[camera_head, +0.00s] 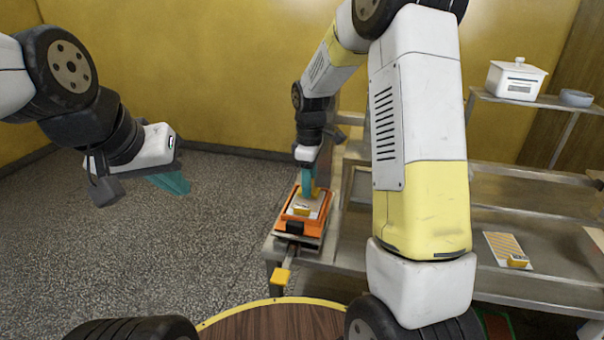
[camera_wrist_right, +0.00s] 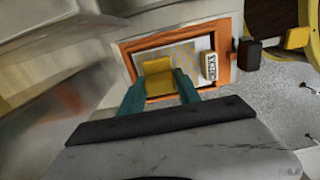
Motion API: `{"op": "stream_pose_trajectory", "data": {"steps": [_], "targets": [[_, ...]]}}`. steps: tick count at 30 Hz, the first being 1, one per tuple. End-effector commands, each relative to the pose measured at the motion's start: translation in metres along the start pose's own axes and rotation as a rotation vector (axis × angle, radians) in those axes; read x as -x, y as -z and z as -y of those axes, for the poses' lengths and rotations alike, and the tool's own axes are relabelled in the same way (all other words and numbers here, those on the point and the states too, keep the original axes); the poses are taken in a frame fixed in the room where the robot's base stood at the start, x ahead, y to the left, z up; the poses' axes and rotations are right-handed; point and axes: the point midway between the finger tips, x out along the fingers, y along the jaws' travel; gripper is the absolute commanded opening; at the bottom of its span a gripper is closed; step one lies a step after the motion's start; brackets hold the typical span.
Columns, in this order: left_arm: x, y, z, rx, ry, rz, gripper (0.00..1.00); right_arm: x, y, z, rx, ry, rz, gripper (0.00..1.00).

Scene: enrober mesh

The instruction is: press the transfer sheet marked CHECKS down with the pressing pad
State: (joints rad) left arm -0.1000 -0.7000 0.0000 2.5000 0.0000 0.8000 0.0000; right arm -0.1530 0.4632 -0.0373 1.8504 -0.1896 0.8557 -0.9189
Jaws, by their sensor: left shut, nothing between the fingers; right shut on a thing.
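My right gripper (camera_head: 308,192) is shut on the yellow pressing pad (camera_wrist_right: 157,78), just over the orange frame (camera_head: 321,222). In the right wrist view the teal fingers stand either side of the pad, and the orange frame (camera_wrist_right: 130,64) surrounds a pale sheet with a yellowish checked pattern (camera_wrist_right: 184,52). The pad hides part of this sheet; I cannot tell whether they touch. A small tag (camera_wrist_right: 210,67) with dark lettering, not clearly legible, stands at the sheet's side. My left gripper (camera_head: 172,182) is shut and empty, well left of the frame.
A yellow-ended handle (camera_head: 281,277) sticks out in front of the frame's stand. A striped sheet (camera_head: 502,245) with a yellow tag (camera_head: 517,261) lies on the metal bench at right. A white lidded pot (camera_head: 515,82) and a grey bowl (camera_head: 576,98) stand on the upper shelf.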

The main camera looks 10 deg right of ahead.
Motion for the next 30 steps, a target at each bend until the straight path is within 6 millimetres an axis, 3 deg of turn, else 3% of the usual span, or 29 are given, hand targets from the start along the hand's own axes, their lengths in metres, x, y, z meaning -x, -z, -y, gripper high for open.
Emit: {"op": "stream_pose_trajectory", "data": {"steps": [30], "targets": [[0.0,0.0,0.0,0.0,0.0,0.0,0.0,-0.0088,0.0,-0.0001,0.0,0.0,0.0,0.1]]}}
